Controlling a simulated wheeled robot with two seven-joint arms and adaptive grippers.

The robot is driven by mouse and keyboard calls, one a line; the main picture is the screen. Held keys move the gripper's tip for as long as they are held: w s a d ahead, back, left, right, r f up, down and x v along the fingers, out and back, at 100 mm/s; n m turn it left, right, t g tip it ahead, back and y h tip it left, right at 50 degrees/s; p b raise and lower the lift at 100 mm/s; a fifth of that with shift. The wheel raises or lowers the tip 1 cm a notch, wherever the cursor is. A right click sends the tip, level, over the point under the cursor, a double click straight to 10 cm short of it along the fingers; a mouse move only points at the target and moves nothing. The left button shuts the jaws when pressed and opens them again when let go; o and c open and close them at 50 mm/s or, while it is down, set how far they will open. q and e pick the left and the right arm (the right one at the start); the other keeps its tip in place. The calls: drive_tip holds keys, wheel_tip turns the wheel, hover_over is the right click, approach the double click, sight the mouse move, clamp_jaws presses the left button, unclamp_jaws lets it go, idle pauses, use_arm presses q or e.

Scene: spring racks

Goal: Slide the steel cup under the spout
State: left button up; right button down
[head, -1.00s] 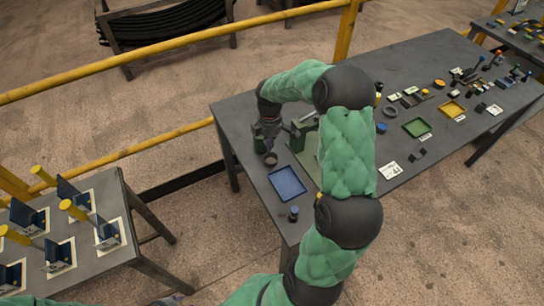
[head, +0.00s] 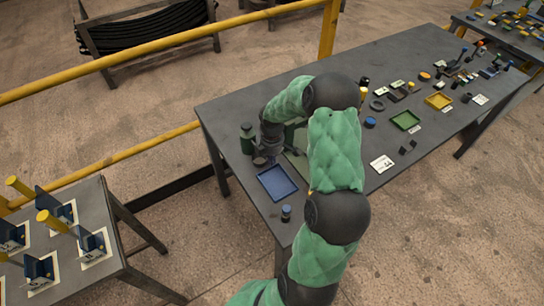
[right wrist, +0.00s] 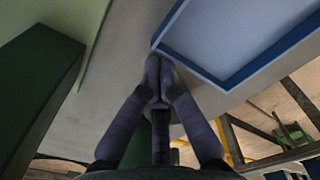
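A small dark round object (head: 259,161), probably the steel cup, stands near the table's left end in the head view, just left of my right gripper (head: 269,153). The view is too small to tell whether they touch. In the right wrist view my right gripper (right wrist: 158,98) has its two fingers together at the tips, with nothing seen between them. A green stand (head: 290,134) shows partly behind my right arm; a spout cannot be made out. A tall green block (right wrist: 35,85) fills the left of the wrist view. My left gripper is not in view.
A blue tray (head: 278,184) lies close to the gripper. A dark green bottle (head: 247,139) stands behind the cup-like object. A small blue-topped piece (head: 286,212) is near the front edge. Several small items and trays lie farther right on the dark table (head: 228,115).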

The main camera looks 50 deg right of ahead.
drive_tip(key=shift+a+f, duration=0.1)
idle(0.3)
drive_tip(key=shift+w+a+p, duration=0.4)
drive_tip(key=shift+w+a, duration=0.1)
drive_tip(key=shift+w, duration=0.05)
wheel_tip(320, 180, up, 12)
idle(0.4)
